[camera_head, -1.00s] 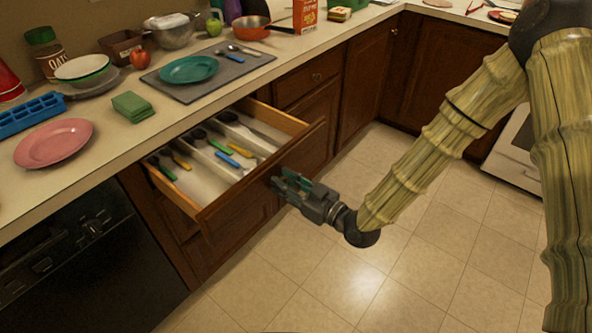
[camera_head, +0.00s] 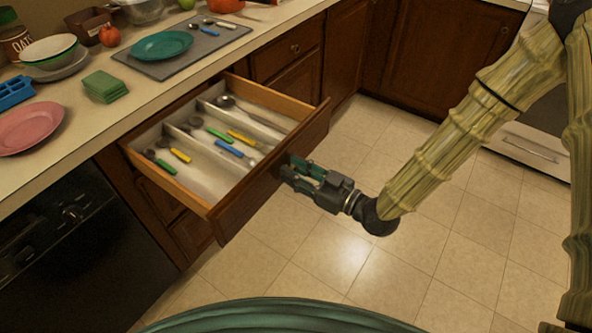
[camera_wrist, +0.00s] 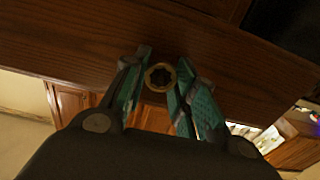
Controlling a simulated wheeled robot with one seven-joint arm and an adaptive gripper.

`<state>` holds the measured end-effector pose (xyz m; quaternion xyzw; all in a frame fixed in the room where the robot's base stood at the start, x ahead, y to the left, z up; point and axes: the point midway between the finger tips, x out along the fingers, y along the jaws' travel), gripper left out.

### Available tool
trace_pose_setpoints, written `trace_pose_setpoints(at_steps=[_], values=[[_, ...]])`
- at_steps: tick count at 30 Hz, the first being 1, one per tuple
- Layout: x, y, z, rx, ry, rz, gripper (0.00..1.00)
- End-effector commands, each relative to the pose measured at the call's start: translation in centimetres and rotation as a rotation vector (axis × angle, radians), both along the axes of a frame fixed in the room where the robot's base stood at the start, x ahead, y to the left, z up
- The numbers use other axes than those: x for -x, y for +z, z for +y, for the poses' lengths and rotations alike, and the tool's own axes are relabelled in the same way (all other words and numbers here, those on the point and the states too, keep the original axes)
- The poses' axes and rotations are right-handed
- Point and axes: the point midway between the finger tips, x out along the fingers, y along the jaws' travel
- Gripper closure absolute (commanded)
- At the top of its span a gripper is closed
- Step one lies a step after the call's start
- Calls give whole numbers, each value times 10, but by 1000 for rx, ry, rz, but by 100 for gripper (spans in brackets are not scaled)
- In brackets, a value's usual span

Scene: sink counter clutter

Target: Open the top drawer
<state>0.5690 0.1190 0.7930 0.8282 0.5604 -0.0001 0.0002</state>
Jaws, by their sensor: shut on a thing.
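The top drawer (camera_head: 270,182) under the counter stands well open, with utensils with green, yellow and blue handles lying in its white tray (camera_head: 205,178). My gripper (camera_head: 290,170) is at the outer face of the drawer front. In the wrist view, the two green-padded fingers of my gripper (camera_wrist: 157,95) stand on both sides of a round brass knob (camera_wrist: 160,77) on the brown drawer front (camera_wrist: 75,50). The fingers are shut on the knob. In the head view the knob is hidden by the fingers.
A black dishwasher (camera_head: 85,245) is at the left. The tiled floor (camera_head: 330,255) before the drawer is clear.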

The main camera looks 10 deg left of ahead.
Motion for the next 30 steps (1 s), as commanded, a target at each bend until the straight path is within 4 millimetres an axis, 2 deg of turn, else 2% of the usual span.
trace_pose_setpoints(at_steps=[1,4,17,23,30], values=[[-1,1,0,-2,-3,-2,69],[-1,1,0,-1,-3,-2,51],[2,0,-6,0,-2,0,51],[11,0,-31,-1,-4,2,51],[27,1,-73,-1,-5,0,51]])
